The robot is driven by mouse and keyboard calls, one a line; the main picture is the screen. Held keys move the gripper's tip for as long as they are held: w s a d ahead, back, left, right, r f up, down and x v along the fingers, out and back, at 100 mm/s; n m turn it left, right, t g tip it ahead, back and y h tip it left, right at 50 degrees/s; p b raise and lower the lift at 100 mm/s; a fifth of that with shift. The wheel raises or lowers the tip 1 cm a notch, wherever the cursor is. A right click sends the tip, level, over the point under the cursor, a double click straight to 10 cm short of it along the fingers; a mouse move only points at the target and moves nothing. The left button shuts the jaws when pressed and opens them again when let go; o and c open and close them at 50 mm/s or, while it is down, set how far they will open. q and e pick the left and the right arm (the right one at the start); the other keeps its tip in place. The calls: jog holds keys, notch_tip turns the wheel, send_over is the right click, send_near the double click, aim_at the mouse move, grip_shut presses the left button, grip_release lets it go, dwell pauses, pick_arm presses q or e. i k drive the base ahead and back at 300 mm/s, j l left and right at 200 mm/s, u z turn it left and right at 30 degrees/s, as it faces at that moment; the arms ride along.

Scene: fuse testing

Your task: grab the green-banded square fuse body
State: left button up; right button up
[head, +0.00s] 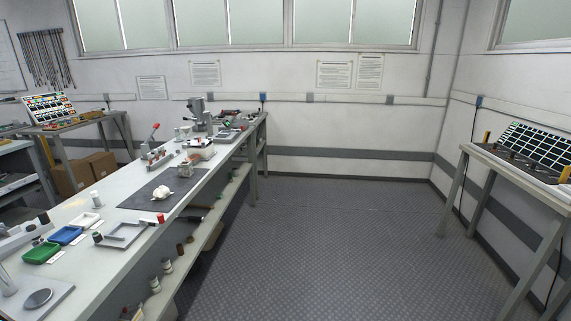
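Neither of my grippers shows in the head view. I cannot make out a green-banded square fuse body for certain at this size. A whitish blocky piece (161,192) sits on the dark mat (142,196) on the long workbench at left. Another pale piece (185,171) sits farther back on the mat. A small upright cylinder (95,199) stands left of the mat, and a small dark-and-pale cylinder (97,237) stands nearer. No green band can be told on any of these.
The long workbench (75,284) runs along the left, with green (41,254) and blue (66,236) trays, a grey tray (122,236) and a press-like device (199,113) at the back. A table (520,176) with a gridded panel stands right. The floor (330,250) between is clear.

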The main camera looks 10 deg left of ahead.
aim_at(184, 168)
jog(key=i+u, duration=0.1)
jog(key=i, duration=0.4)
jog(key=i+l+u, duration=0.1)
jog(key=i, duration=0.4)
jog(key=i+l+u, duration=0.1)
jog(key=i, duration=0.4)
jog(key=i+l+u, duration=0.1)
jog(key=i, duration=0.35)
jog(key=i+l+u, duration=0.1)
jog(key=i+l, duration=0.15)
jog(key=i, duration=0.25)
jog(key=i+l+u, duration=0.1)
jog(key=i+l, duration=0.15)
jog(key=i, duration=0.2)
